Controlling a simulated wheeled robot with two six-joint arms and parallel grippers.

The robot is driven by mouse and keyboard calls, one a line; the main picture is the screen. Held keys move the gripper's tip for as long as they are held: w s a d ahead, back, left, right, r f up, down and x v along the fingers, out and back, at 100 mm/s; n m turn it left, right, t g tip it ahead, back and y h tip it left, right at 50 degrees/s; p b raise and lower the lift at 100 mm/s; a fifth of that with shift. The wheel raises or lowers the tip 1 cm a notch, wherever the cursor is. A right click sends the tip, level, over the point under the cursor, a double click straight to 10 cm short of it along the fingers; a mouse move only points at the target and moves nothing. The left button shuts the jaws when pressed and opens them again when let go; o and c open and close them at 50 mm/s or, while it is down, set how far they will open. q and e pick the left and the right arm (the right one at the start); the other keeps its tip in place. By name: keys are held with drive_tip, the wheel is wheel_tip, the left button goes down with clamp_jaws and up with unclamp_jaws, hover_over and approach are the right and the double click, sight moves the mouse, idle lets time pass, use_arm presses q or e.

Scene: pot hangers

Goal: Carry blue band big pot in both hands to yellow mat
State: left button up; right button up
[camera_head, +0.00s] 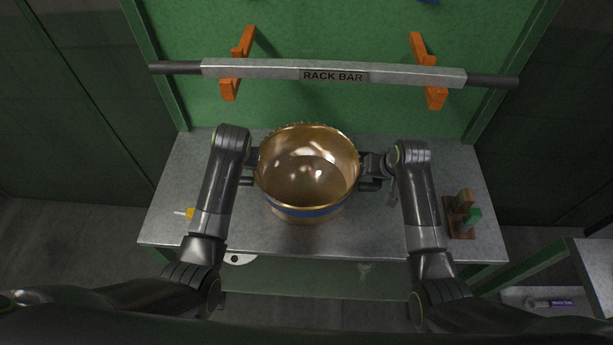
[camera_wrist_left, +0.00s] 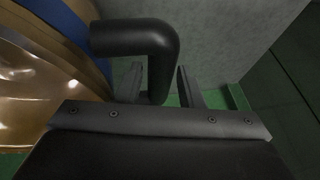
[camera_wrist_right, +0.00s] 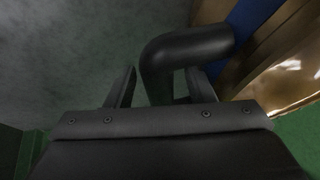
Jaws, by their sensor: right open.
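The blue band big pot (camera_head: 305,211) is brass-coloured and stands upright on the grey bench. Its blue band also shows in the left wrist view (camera_wrist_left: 50,28) and the right wrist view (camera_wrist_right: 247,22). My right gripper (camera_wrist_right: 158,87) is around the right handle (camera_wrist_right: 185,48), open, with a finger on each side of the bar and gaps visible. No yellow mat can be made out.
The rack bar (camera_head: 334,75) runs above and behind the pot, with orange hooks (camera_head: 435,97). A wooden block with a green piece (camera_head: 463,215) stands at the bench's right. A small yellow item (camera_head: 190,214) lies beside my left arm. A lower surface (camera_head: 585,262) is at far right.

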use_arm(q)
drive_tip(key=shift+w+a+f, duration=0.1)
drive_tip(key=shift+w+f, duration=0.1)
drive_tip(key=shift+f, duration=0.3)
use_arm(e)
drive_tip(key=shift+w+a+f, duration=0.1)
drive_tip(key=shift+w+f, duration=0.1)
drive_tip(key=shift+f, duration=0.35)
use_arm(q)
drive_tip(key=c, duration=0.7)
use_arm(e)
drive_tip(key=c, duration=0.7)
use_arm(q)
clamp_jaws()
use_arm(e)
clamp_jaws()
use_arm(q)
drive_tip(key=shift+w+r, duration=0.2)
use_arm(e)
drive_tip(key=shift+w+r, duration=0.2)
drive_tip(key=shift+r, duration=0.05)
